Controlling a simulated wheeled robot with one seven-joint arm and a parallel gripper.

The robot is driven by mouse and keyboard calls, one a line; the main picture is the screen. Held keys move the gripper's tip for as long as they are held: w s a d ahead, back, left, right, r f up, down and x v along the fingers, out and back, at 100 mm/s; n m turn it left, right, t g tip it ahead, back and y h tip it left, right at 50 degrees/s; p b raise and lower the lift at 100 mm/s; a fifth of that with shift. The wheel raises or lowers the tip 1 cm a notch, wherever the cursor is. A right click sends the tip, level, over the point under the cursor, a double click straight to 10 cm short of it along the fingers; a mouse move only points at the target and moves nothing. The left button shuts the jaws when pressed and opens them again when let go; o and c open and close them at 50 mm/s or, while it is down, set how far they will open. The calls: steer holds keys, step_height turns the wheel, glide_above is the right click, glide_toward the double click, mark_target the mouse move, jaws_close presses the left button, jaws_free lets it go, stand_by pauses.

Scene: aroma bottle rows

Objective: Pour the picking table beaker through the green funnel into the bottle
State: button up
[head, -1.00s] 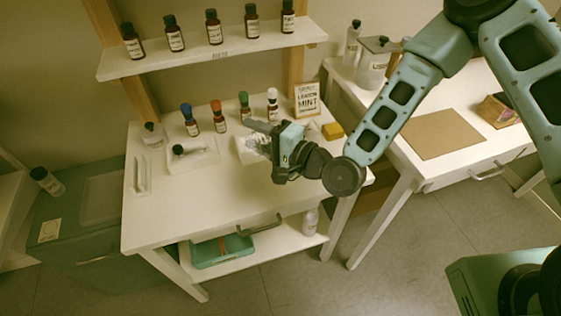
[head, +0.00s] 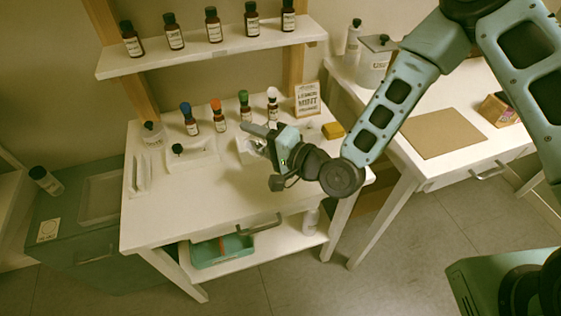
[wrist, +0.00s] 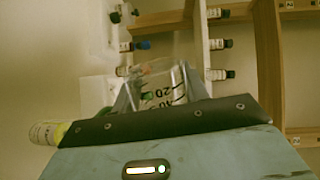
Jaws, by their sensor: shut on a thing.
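My gripper (head: 262,136) is shut on a clear beaker (wrist: 168,92), whose dark volume marks show in the wrist view. The wrist picture is rolled on its side, and the shelf bottles lie sideways in it. The beaker is blurred, so I cannot tell its contents or whether any flows. The green-topped bottle (head: 245,106) stands upright on the table behind the gripper, in a row with blue (head: 189,119), orange (head: 219,115) and white-topped (head: 272,104) bottles. A green spot shows by the beaker in the wrist view (wrist: 147,95). The gripper is in front of the green-topped bottle.
A shelf (head: 180,62) with several brown bottles hangs above the table (head: 190,215). A label sign (head: 307,99) and a yellow block (head: 333,130) stand to the right of the row. A small tray with a black-topped item (head: 190,152) lies at left. The table front is clear.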

steer(key=shift+f+n, duration=0.15)
steer(key=shift+n, duration=0.15)
steer(key=n, duration=0.1)
steer(key=f+n+b, duration=0.1)
steer(key=n+h, duration=0.1)
steer(key=shift+s+a+f, duration=0.35)
steer(key=shift+a, duration=0.05)
steer(key=shift+f+n+h+b, duration=0.3)
steer(key=shift+n+h+b, duration=0.15)
steer(key=shift+n, duration=0.55)
steer(key=shift+s+a+f+n+t+h+b, duration=0.25)
steer(key=shift+f+n+b, duration=0.3)
steer(key=shift+n+b, duration=0.15)
steer(key=shift+s+a+f+n+t+h+b, duration=0.2)
steer(key=shift+f+n+b, duration=0.35)
steer(key=shift+n, duration=0.3)
steer(key=shift+s+a+f+n+t+h+b, duration=0.25)
steer(key=shift+f+n+b, duration=0.25)
steer(key=shift+n+b, duration=0.2)
